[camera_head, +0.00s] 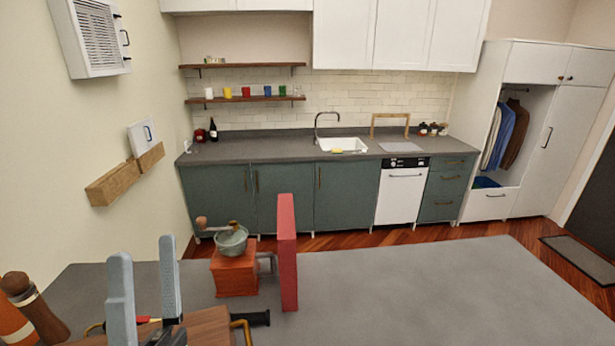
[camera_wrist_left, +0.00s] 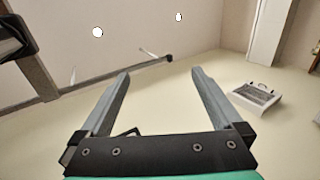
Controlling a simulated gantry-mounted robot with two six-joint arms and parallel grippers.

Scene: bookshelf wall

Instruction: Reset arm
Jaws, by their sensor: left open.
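My left gripper (camera_head: 144,252) is at the lower left of the head view, with its two grey fingers pointing up and standing apart. In the left wrist view the same gripper (camera_wrist_left: 160,73) is open, with nothing between its fingers. That view looks up at the ceiling and pale walls. In the head view the fingers are left of a red wooden coffee grinder (camera_head: 235,273) and show no contact with it. My right gripper is in neither view.
An upright red slab (camera_head: 287,250) stands beside the grinder on the grey counter (camera_head: 430,290). A wooden block lies low beside the gripper. The counter's right side is clear. Kitchen cabinets (camera_head: 285,197) line the back wall.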

